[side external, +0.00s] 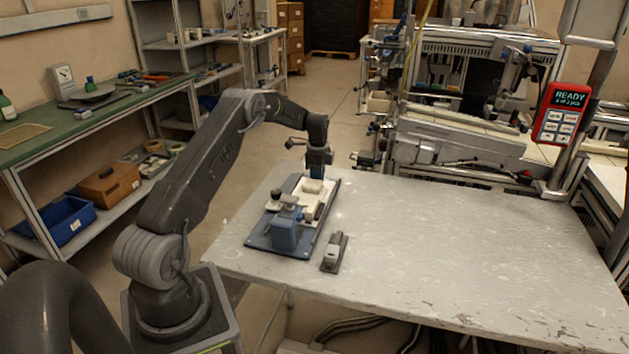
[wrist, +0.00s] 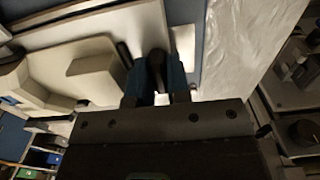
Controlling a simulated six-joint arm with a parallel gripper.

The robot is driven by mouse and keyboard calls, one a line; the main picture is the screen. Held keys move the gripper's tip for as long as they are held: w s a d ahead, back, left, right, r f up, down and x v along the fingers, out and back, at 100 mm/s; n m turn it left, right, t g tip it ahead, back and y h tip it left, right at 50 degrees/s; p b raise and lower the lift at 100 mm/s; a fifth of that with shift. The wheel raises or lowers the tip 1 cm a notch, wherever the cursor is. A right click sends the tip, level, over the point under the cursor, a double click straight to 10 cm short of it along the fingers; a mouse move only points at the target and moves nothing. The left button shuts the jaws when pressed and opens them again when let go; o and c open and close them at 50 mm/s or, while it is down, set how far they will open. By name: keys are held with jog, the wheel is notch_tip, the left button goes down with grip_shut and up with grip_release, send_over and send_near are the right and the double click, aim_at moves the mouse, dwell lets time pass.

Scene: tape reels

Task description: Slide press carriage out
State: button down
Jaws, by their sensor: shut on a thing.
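The press stands on the near left part of the grey table, with a blue base plate (side external: 258,242) and a blue block (side external: 284,236) at its near end. Its pale carriage (side external: 322,206) lies along the far part of the base and carries light blocks. My gripper (side external: 318,174) points down at the carriage's far end. In the wrist view my gripper (wrist: 154,82) has its blue fingertips shut on a dark upright handle (wrist: 157,65). The pale carriage (wrist: 45,40) shows beside the handle. The handle's lower part is hidden by the fingers.
A small grey stapler-like tool (side external: 334,252) lies right of the press. The table (side external: 450,240) is bare to the right. A red display (side external: 566,112) reading READY stands at the back right. A green-topped bench (side external: 100,103) is at the left.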

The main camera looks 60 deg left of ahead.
jog(key=shift+w+a+r, duration=0.1)
jog(key=shift+w+a, duration=0.3)
jog(key=shift+w, duration=0.05)
jog(key=c, duration=1.4)
grip_release()
jog(key=shift+o, duration=0.2)
jog(key=shift+r, duration=0.1)
notch_tip(320, 180, up, 14)
jog(key=shift+f, duration=0.2)
jog(key=shift+d, duration=0.1)
